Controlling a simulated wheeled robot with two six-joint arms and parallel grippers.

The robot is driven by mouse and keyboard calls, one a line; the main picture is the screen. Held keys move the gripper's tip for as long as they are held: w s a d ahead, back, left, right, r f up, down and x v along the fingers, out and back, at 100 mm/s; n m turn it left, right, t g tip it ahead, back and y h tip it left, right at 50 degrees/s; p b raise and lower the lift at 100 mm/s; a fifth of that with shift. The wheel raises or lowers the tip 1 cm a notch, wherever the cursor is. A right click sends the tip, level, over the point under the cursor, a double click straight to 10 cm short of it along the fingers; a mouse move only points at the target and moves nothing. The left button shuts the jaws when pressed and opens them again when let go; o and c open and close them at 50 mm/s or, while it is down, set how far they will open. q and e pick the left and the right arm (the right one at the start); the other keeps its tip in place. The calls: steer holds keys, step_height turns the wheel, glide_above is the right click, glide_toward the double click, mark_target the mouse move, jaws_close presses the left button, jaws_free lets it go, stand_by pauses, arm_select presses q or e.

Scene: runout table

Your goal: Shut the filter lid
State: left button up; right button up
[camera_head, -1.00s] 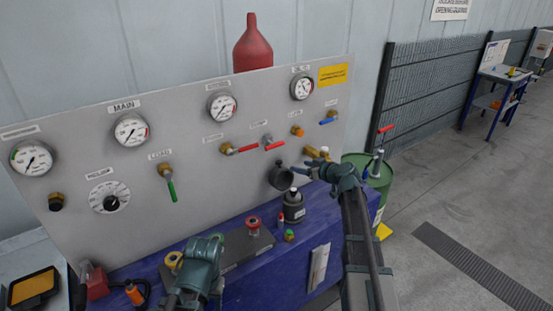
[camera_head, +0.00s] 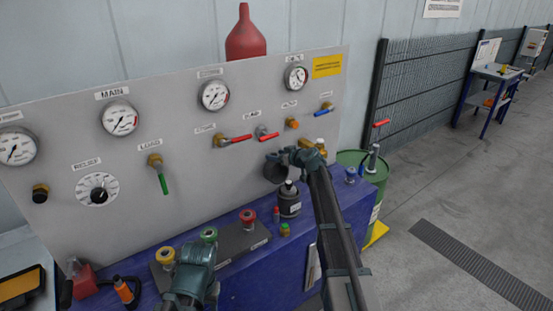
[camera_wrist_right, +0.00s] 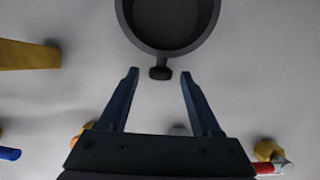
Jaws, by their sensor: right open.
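The filter is a dark round cup-like piece (camera_head: 275,171) on the grey panel, below the red levers. In the right wrist view its hollow round rim (camera_wrist_right: 170,25) faces me, with a small dark tab (camera_wrist_right: 160,73) at the rim's near edge. I cannot tell which part is lid and which is housing. My right gripper (camera_head: 293,155) is beside the filter's upper right in the head view. In the wrist view its two fingers (camera_wrist_right: 160,75) are open and apart, with the tab between and just beyond their tips. My left gripper (camera_head: 190,280) is low at the front; its fingers are hidden.
A dark bottle (camera_head: 289,200) stands on the blue bench below the filter. A red lever (camera_head: 235,139), a green lever (camera_head: 163,180) and a blue lever (camera_head: 322,112) stick out from the panel. Coloured fittings sit on a dark block (camera_head: 233,240). A green drum (camera_head: 350,158) stands right.

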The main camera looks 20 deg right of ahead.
steer(key=shift+w, duration=0.15)
jaws_close()
stand_by(0.4)
stand_by(1.0)
